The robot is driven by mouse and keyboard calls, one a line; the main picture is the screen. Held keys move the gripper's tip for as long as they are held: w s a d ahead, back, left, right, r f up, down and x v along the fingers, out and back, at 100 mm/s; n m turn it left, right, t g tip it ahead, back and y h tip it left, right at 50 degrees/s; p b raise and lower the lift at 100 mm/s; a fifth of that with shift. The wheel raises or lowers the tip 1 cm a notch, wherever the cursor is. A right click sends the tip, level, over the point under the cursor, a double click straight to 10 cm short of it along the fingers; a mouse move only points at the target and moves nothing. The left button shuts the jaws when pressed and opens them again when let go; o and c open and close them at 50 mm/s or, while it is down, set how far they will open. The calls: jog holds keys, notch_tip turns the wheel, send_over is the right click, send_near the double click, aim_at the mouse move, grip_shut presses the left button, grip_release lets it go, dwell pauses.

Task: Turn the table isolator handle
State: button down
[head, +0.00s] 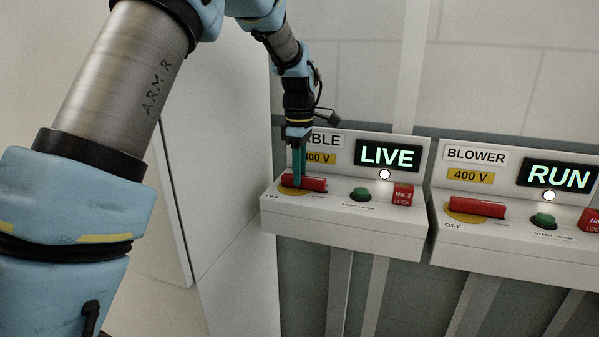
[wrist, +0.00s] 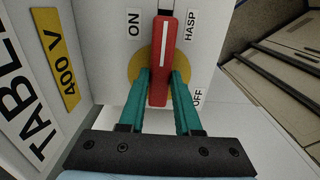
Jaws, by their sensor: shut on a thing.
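The table isolator handle (head: 312,183) is a red bar on a yellow disc, on the left control box, whose label is partly hidden by my gripper. The box's display (head: 387,156) reads LIVE. In the wrist view the red handle (wrist: 162,62) has a white stripe and runs up the picture between the ON and HASP marks, with OFF at lower right. My gripper (head: 298,180) points down at the handle's left part. Its teal fingers (wrist: 158,88) stand on both sides of the handle's near end, shut on it.
A green button (head: 362,194) and a red No. 2 lock (head: 402,195) sit right of the handle. The blower box (head: 505,245), with its own red handle (head: 477,207) and RUN display, stands to the right. A white cabinet (head: 210,130) stands close on the left.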

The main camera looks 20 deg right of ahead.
jog(key=shift+m, duration=0.3)
jog(key=m, duration=0.3)
jog(key=shift+s+a+m+p, duration=0.1)
jog(key=shift+a+m+p, duration=0.05)
jog(key=shift+m+p, duration=0.2)
jog(key=m, duration=0.4)
jog(key=shift+a+m+p, duration=0.2)
jog(key=shift+m+p, duration=0.05)
jog(key=shift+p, duration=0.05)
jog(key=m, duration=0.4)
jog(key=shift+a, duration=0.2)
jog(key=m+p, duration=0.1)
jog(key=m, duration=0.4)
jog(key=shift+a, duration=0.15)
jog(key=c, duration=0.6)
grip_release()
